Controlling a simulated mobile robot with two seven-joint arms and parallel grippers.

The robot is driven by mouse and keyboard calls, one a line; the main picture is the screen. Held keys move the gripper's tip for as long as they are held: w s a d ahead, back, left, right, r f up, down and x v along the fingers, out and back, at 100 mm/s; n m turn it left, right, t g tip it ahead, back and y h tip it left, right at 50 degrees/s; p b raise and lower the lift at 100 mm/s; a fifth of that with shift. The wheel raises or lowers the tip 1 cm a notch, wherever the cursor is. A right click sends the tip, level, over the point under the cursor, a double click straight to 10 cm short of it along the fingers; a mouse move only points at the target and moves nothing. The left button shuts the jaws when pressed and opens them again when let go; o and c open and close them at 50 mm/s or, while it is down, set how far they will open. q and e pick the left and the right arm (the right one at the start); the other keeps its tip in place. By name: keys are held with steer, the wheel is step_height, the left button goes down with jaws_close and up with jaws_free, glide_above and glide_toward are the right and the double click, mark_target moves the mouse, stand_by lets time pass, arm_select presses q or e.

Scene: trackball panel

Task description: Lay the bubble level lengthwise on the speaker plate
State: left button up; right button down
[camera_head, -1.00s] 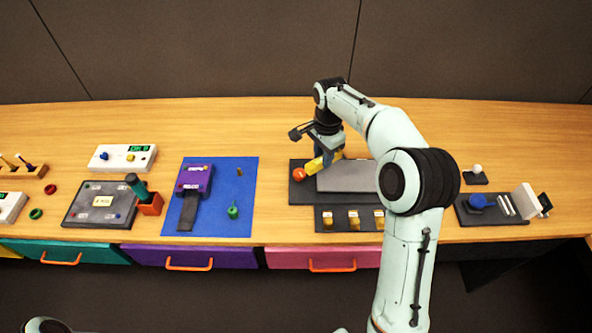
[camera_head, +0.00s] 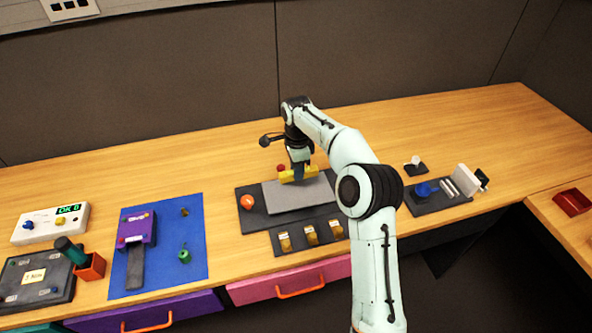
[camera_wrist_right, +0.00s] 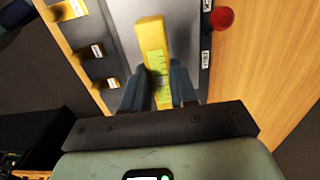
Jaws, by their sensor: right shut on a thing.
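The bubble level (camera_head: 299,174) is a yellow bar with a green scale. It also shows in the wrist view (camera_wrist_right: 153,45), between the fingers. My right gripper (camera_head: 298,170) is shut on it, and its fingers also show in the wrist view (camera_wrist_right: 158,88). The grey speaker plate (camera_head: 290,201) lies on a dark panel. The level is over the plate's back part, its length running roughly along the plate's long side. I cannot tell whether it touches the plate. The gripper hides part of the level. My left gripper is not in view.
Several yellow switches (camera_head: 311,233) line the panel's front. A blue mat (camera_head: 195,220) lies to the left. A panel with a blue knob (camera_head: 423,189) stands right.

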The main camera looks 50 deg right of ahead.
steer(key=shift+f+b, duration=1.45)
steer(key=shift+f, duration=0.65)
steer(key=shift+w+f+b, duration=0.1)
steer(key=shift+f+b, duration=0.45)
steer(key=shift+f, duration=0.65)
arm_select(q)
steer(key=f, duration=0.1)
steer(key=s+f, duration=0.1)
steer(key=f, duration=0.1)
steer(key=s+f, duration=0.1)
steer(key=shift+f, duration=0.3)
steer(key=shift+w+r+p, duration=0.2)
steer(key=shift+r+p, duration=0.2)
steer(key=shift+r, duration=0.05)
arm_select(e)
steer(key=c, duration=0.8)
jaws_free()
step_height(320, 180, up, 14)
steer(key=p, duration=0.3)
steer(key=shift+f, duration=0.25)
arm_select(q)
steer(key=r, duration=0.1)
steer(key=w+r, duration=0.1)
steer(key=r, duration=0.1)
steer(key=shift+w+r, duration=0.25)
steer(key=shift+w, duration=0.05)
